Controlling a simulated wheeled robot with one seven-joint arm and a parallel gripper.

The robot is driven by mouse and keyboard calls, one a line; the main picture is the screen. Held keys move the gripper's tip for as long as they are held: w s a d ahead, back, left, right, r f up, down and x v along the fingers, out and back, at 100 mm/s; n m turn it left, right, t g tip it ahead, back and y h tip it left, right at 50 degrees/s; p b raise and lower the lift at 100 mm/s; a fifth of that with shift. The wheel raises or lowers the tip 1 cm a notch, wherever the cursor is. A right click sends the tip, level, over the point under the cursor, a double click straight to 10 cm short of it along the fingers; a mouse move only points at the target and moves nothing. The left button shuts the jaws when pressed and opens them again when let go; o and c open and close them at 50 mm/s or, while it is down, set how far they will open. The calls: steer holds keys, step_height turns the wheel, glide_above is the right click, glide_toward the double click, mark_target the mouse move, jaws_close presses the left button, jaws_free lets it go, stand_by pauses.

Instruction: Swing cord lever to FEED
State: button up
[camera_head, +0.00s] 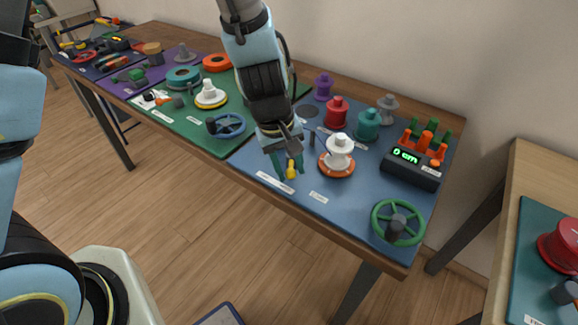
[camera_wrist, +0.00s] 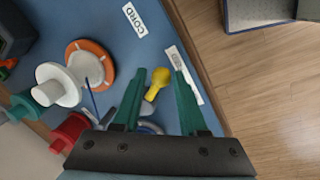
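The cord lever has a yellow handle (camera_head: 291,171) near the front edge of the blue mat (camera_head: 354,210). My gripper (camera_head: 288,165) is above the mat with its green fingers apart, one on each side of the yellow handle. In the wrist view the yellow handle (camera_wrist: 157,83) lies between the fingertips (camera_wrist: 158,76), closer to the left finger. A gap shows on the right, and contact on the left cannot be told. The lever's base is partly hidden by my gripper. The label beside it (camera_wrist: 183,73) is too blurred to read.
A white spool (camera_head: 339,146) on an orange disc stands right of the gripper, with a dark cord near it. A counter (camera_head: 412,168) reads "0 cm". A green handwheel (camera_head: 398,222) is at the front right. Red (camera_head: 337,113) and teal (camera_head: 368,125) spools stand behind.

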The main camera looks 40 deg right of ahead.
steer(key=shift+o, duration=1.2)
step_height(320, 180, up, 11)
steer(key=a, duration=0.2)
steer(key=shift+w+f+p, duration=0.2)
steer(key=shift+w+p, duration=0.2)
